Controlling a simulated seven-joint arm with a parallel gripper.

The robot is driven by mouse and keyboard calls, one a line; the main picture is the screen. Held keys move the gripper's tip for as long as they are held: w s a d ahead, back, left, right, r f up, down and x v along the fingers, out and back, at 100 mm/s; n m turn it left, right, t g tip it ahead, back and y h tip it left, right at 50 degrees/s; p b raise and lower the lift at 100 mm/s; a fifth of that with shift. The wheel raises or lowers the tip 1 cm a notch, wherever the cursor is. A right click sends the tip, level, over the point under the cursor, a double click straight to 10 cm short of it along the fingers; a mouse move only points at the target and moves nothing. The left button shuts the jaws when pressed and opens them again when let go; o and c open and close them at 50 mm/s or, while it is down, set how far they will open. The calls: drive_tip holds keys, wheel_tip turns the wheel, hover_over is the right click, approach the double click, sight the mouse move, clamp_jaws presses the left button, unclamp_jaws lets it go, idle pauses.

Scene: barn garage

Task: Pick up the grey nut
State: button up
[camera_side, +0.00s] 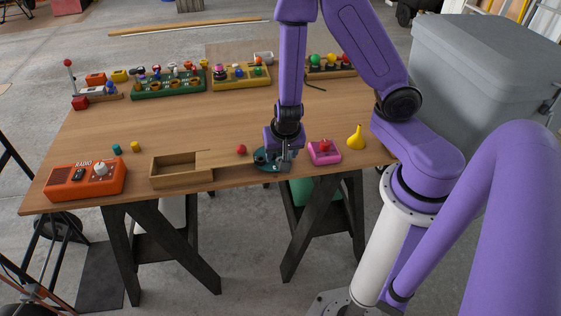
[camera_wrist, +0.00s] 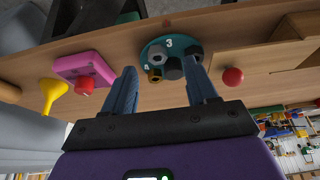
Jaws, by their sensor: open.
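A round teal plate (camera_side: 259,155) lies near the table's front edge, partly hidden by my gripper (camera_side: 287,164). In the wrist view the teal plate (camera_wrist: 170,42) bears a white 3 and holds several small pieces. A grey nut-like piece (camera_wrist: 155,55) and a brass nut (camera_wrist: 155,75) are on its left, and a dark grey piece (camera_wrist: 173,69) is in its middle. Another grey piece (camera_wrist: 195,52) is beside the right finger; I cannot tell which is the grey nut. My gripper (camera_wrist: 162,68) is open, with its fingers on either side of the plate's pieces and nothing clamped.
A red ball (camera_side: 241,149) and an open wooden box (camera_side: 175,171) are left of the plate. A pink block with a red knob (camera_side: 324,152) and a yellow funnel (camera_side: 356,137) are to the right. An orange radio (camera_side: 86,180) stands far left. The middle table is clear.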

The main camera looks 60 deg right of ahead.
drive_tip(key=shift+d+x, duration=0.25)
drive_tip(key=shift+x, duration=2.25)
drive_tip(key=shift+s, duration=0.1)
drive_tip(key=shift+c, duration=0.3)
clamp_jaws()
